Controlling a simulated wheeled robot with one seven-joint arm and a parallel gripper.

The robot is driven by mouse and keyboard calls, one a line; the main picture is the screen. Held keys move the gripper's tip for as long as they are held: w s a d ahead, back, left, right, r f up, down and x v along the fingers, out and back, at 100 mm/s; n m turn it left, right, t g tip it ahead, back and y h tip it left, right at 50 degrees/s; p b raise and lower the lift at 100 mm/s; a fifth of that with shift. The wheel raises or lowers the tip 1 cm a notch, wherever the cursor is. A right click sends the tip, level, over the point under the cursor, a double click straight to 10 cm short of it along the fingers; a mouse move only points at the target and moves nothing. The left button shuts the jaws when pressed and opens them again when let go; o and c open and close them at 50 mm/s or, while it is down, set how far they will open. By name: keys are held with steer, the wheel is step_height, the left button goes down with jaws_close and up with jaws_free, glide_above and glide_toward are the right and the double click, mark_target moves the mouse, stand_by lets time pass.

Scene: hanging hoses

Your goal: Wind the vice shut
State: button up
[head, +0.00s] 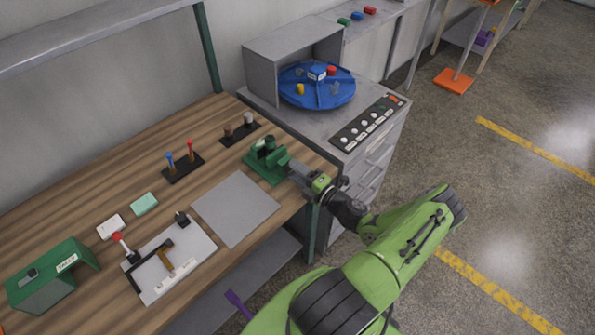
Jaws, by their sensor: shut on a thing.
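The green vice (264,157) stands on the wooden bench near its front right corner. My gripper (292,168) is at the vice's right-hand end, reaching in from the right with my green arm behind it. It is shut on the vice's handle, though the fingers and wrist hide most of that handle. The gap between the vice jaws is too small to make out from here.
A grey plate (236,208) lies in front of the vice. A grey cabinet (335,130) with a blue turntable (318,98) stands beyond the bench. Open floor is right.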

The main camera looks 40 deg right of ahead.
steer(key=m+p, duration=0.3)
steer(key=m, duration=0.1)
steer(key=shift+r+p, duration=0.2)
steer(key=shift+p, duration=0.2)
steer(key=m+p, duration=0.1)
steer(key=p, duration=0.1)
steer(key=shift+f+m+p, duration=0.1)
steer(key=shift+m+p, duration=0.2)
steer(key=shift+p, duration=0.05)
steer(key=shift+f, duration=0.1)
steer(key=o, duration=1.1)
steer(key=shift+c, duration=0.2)
steer(key=s, duration=1.5)
steer(key=shift+s+d+b, duration=0.2)
steer(key=shift+s+b, duration=0.2)
steer(key=shift+b, duration=0.05)
